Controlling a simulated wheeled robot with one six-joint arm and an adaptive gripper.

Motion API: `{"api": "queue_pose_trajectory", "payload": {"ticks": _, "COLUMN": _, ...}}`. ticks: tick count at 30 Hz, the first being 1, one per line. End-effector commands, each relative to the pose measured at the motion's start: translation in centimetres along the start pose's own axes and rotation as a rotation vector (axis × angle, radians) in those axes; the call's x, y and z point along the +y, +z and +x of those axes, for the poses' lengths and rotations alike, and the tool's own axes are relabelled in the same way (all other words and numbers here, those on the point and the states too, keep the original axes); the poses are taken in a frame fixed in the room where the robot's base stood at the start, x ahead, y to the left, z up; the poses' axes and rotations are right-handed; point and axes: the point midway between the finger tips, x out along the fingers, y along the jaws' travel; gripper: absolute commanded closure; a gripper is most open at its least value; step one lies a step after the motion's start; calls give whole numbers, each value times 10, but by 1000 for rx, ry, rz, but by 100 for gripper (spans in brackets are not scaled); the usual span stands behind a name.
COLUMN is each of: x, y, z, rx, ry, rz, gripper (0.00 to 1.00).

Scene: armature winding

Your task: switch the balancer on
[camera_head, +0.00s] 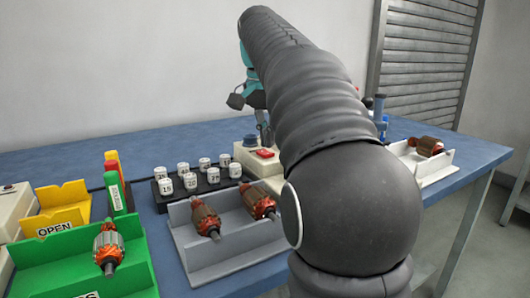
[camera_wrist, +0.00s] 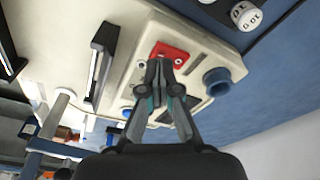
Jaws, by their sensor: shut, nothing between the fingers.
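The balancer appears to be the cream machine (camera_head: 256,165) at the back middle of the table, partly hidden behind my arm. It fills the middle of the wrist view (camera_wrist: 205,52). A red switch (camera_wrist: 170,51) sits on its top, and it shows small in the head view (camera_head: 264,153). A blue knob (camera_wrist: 217,80) stands beside it. My gripper (camera_wrist: 161,67) is shut and empty, its tips over the panel right by the red switch. I cannot tell if they touch it. The switch's on or off position is not readable.
A black rack (camera_head: 179,197) of white labelled pots stands left of the machine. A grey tray (camera_head: 237,242) holds two armatures. A green tray (camera_head: 134,262) holds another. A dark upright bar (camera_wrist: 101,58) and a blue-handled part (camera_wrist: 48,145) stand near my gripper.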

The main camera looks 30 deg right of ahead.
Motion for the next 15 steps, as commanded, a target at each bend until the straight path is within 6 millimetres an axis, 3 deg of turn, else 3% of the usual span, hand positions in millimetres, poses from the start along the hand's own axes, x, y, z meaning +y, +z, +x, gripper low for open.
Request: {"api": "queue_pose_trajectory", "payload": {"ticks": 15, "x": 0, "y": 1, "z": 7, "rx": 0, "ry": 0, "rz": 0, "gripper": 100}}
